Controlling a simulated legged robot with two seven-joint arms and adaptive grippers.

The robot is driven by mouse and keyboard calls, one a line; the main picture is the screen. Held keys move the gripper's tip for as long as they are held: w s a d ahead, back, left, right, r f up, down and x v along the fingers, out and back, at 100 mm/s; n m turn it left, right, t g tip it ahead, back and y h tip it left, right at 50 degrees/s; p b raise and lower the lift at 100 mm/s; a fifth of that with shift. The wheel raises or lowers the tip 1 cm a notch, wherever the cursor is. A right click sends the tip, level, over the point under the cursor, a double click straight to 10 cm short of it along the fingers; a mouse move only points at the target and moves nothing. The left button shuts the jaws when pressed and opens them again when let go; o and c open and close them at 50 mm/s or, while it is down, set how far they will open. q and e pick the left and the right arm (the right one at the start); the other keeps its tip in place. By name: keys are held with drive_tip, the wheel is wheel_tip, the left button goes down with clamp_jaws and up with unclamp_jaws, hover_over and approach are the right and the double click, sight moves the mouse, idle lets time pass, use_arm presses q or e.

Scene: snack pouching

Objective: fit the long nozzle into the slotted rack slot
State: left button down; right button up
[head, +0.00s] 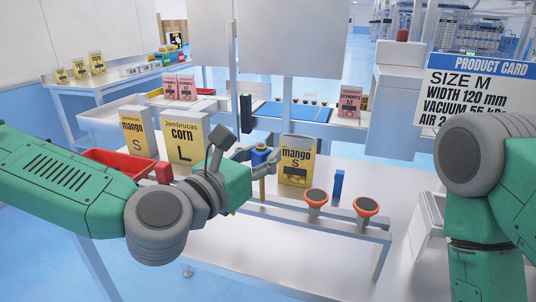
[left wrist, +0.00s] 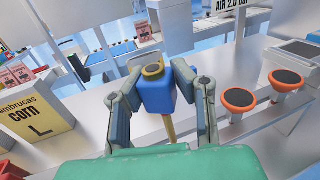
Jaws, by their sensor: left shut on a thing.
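The long nozzle has a blue body (head: 260,156) with a yellow ring on top and a thin brass stem below. It is upright in my left gripper (head: 251,160), which is shut on its blue body. In the left wrist view the long nozzle (left wrist: 157,95) sits between the two fingers. The slotted rack (head: 335,225) is a grey rail along the table front. The stem is over or at the rack's left end; I cannot tell whether it is in a slot. Two orange cup nozzles (head: 316,197) (head: 366,206) sit in the rack. My right gripper is out of view.
A mango pouch (head: 297,162) stands just behind the rack, with a blue block (head: 338,185) to its right. A corn pouch (head: 186,143), another mango pouch (head: 138,135) and a red tray (head: 100,157) are at left. A product card (head: 478,90) is at upper right.

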use_arm(q)
drive_tip(key=shift+d, duration=0.65)
drive_tip(key=shift+a+f+b, duration=0.55)
drive_tip(key=shift+f+b, duration=0.05)
drive_tip(key=shift+d+f+b, duration=0.4)
drive_tip(key=shift+d+f, duration=0.05)
drive_tip(key=shift+f, duration=0.2)
drive_tip(key=shift+a+f, duration=0.1)
drive_tip(key=shift+a+f+b, duration=0.2)
drive_tip(key=shift+f+b, duration=0.1)
drive_tip(key=shift+b, duration=0.15)
drive_tip(key=shift+f, duration=0.1)
